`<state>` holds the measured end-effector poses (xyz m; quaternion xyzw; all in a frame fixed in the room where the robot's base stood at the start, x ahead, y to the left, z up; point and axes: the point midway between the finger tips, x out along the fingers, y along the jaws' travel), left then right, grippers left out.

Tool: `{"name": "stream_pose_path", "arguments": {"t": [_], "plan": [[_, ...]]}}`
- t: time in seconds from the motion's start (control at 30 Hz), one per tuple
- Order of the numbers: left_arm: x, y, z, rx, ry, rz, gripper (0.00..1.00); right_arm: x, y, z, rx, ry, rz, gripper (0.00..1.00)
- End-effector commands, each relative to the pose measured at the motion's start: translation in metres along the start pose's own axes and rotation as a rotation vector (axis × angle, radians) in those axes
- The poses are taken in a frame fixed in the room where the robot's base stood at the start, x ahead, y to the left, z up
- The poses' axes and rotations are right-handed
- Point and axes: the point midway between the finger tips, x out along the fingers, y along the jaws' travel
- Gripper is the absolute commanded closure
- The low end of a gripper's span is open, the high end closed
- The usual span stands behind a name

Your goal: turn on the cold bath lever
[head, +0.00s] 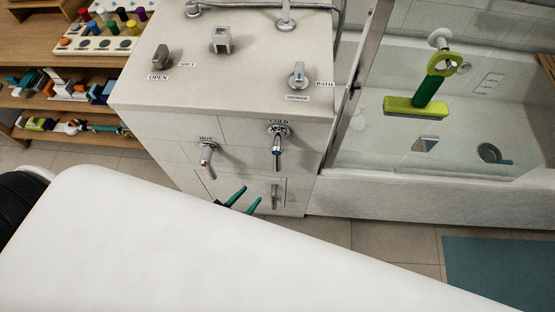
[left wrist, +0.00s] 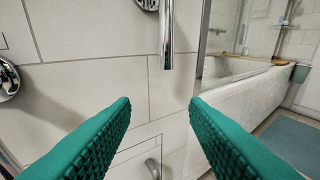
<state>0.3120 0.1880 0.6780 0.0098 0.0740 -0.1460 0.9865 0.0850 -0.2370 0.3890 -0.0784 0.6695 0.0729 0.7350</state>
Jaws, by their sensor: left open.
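The cold lever (head: 277,145) is a chrome handle hanging down from a round plate under the COLD label on the front of the tiled cabinet. In the left wrist view the lever (left wrist: 167,38) hangs at the top, above and between the fingertips. My left gripper (head: 253,193) is open and empty, with teal ridged fingers spread apart. It is in front of the cabinet, below and slightly left of the cold lever, not touching it. In the left wrist view the gripper (left wrist: 160,101) has bare tile between its fingers. My right gripper is not in view.
The hot lever (head: 207,157) is left of the cold one. A small handle (head: 274,196) sits below on a panel. OPEN/SHUT (head: 161,58) and BATH/SHOWER (head: 298,77) knobs are on top. The bathtub (head: 440,190) stands right, behind a glass screen; shelves (head: 75,103) stand left.

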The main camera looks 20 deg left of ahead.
Motion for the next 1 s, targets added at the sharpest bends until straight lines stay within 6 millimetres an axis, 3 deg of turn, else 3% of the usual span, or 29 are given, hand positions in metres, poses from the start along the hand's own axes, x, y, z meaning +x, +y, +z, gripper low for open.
{"name": "stream_pose_path", "arguments": {"t": [0.03,0.1,0.2,0.37,0.7,1.0], "plan": [[0.000,-0.002,0.020,0.002,-0.061,-0.013,0.59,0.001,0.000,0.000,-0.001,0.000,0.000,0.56],[-0.001,-0.004,0.038,0.004,-0.118,-0.026,0.59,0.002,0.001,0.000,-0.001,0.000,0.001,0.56],[0.003,-0.005,0.050,0.006,-0.152,-0.034,0.59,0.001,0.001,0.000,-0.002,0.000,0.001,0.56],[0.023,-0.006,0.055,0.005,-0.157,-0.034,0.59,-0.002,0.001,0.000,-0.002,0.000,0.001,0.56],[0.089,-0.008,0.064,0.005,-0.153,-0.034,0.59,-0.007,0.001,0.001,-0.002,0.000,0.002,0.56],[0.117,-0.009,0.067,0.005,-0.150,-0.034,0.59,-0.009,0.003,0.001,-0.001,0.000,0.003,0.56]]}}
